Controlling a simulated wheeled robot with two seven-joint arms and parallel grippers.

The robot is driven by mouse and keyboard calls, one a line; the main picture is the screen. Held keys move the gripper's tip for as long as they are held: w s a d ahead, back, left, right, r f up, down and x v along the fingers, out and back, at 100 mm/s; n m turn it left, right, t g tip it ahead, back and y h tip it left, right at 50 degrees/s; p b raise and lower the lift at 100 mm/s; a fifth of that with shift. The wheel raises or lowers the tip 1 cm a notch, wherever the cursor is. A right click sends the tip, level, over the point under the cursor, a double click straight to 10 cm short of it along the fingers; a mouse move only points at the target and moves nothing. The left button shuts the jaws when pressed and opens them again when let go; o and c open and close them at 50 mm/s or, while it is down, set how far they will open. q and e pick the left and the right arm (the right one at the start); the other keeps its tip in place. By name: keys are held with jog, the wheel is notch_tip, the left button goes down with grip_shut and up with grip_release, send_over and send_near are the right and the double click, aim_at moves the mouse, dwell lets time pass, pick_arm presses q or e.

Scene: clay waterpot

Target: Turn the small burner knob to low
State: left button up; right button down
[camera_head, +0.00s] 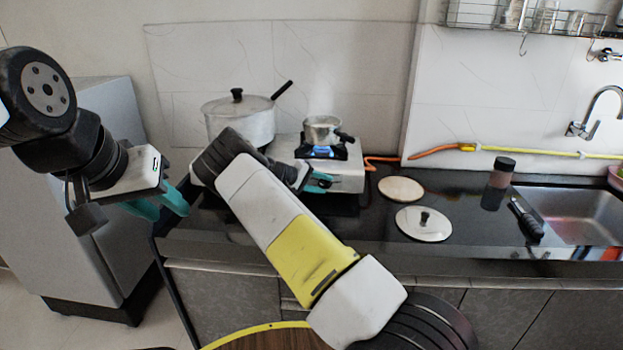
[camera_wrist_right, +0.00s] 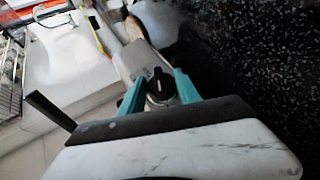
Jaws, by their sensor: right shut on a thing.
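The small burner knob (camera_wrist_right: 160,86) is black on a round silver base and sits between the teal fingers of my right gripper (camera_wrist_right: 159,80) in the right wrist view. In the head view, my right gripper (camera_head: 318,181) is at the front of the silver stove (camera_head: 352,178), and my own arm hides the knob there. The right gripper is shut on the knob. A blue flame (camera_head: 321,151) burns under a small pot (camera_head: 321,131) on the right burner. My left gripper (camera_head: 172,213) is open and empty, left of the counter.
A large lidded pot (camera_head: 240,120) stands on the stove's left side. A wooden disc (camera_head: 400,189) and a pot lid (camera_head: 423,224) lie on the dark counter (camera_head: 465,210). A jar (camera_head: 503,168) and a dark-handled tool (camera_head: 526,218) are near the sink (camera_head: 585,215). An orange hose (camera_head: 430,152) runs behind.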

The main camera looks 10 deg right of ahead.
jog(key=shift+f+n+h, duration=0.1)
jog(key=shift+n+h, duration=0.2)
jog(key=shift+h, duration=0.1)
dwell(0.3)
jog(key=c, duration=0.9)
grip_release()
jog(key=shift+o, duration=0.2)
jog(key=shift+a, duration=0.1)
